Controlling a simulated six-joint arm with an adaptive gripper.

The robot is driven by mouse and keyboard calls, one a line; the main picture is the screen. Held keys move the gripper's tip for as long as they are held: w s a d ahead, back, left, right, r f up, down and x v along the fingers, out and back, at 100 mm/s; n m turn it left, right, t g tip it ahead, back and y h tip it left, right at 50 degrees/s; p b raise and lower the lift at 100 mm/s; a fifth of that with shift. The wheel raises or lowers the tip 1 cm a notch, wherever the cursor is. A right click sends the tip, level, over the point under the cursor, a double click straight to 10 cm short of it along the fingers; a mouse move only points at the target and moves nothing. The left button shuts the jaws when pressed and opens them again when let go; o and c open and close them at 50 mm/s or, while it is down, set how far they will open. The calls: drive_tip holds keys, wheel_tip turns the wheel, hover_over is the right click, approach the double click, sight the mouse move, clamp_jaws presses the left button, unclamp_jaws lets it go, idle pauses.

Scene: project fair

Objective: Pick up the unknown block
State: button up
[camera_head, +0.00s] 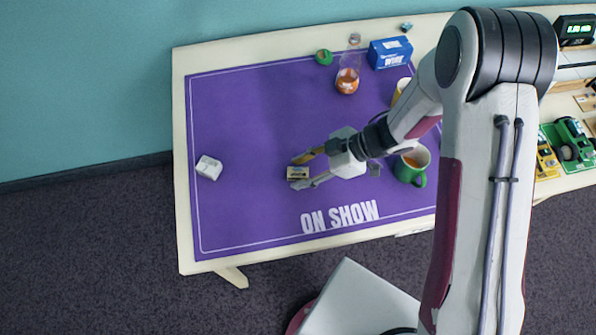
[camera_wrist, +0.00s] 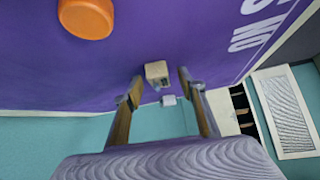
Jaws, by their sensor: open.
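A small tan block (camera_head: 298,174) with a dark face lies on the purple mat (camera_head: 250,115). My gripper (camera_head: 300,172) is open, with one fingertip on each side of this block. In the wrist view the tan block (camera_wrist: 156,70) shows in the gap between the spread fingertips of my gripper (camera_wrist: 160,80), with space visible on both sides. A white block (camera_head: 209,167) lies apart near the mat's left edge. It also shows small in the wrist view (camera_wrist: 168,100). The pictures do not mark which block is the unknown one.
A flask with orange contents (camera_head: 347,80), a green round item (camera_head: 324,57) and a blue box (camera_head: 390,52) stand at the back. A green mug (camera_head: 416,158) stands close to my wrist. An orange round thing (camera_wrist: 86,18) shows in the wrist view. The mat's left half is mostly clear.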

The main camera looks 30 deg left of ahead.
sight(303, 172)
clamp_jaws()
drive_tip(key=shift+r, duration=0.15)
wheel_tip(303, 172, up, 10)
idle(0.9)
idle(0.4)
